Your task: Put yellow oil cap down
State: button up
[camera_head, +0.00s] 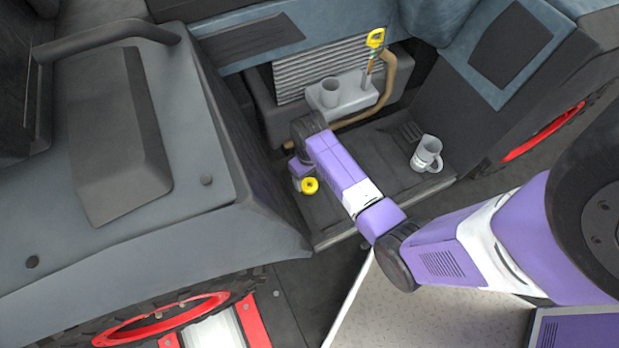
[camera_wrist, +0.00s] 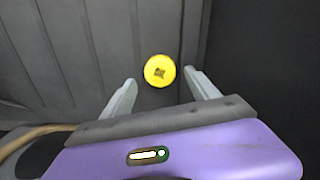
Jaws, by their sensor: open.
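The yellow oil cap (camera_wrist: 160,71) shows from above in the wrist view, with a dark oil marking on its top. It is in front of my gripper (camera_wrist: 158,85), midway between the two open fingertips, with gaps on both sides. In the head view the yellow oil cap (camera_head: 310,186) is at the left of the black ledge, just beside my gripper (camera_head: 301,181). My fingers are mostly hidden there by the arm. The cap appears to lie on the dark ribbed surface; I cannot tell its exact height.
A grey engine block with an open filler neck (camera_head: 330,92) stands behind the arm. A yellow-handled dipstick (camera_head: 375,40) sticks up at its right. A grey jug (camera_head: 427,154) stands on the right of the black ledge (camera_head: 395,185). A dark side wall bounds the ledge on the left.

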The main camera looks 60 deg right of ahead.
aim_at(309, 184)
notch_tip(309, 184, up, 9)
jog(key=p, duration=0.2)
jog(key=shift+w+r, duration=0.1)
dwell(0.5)
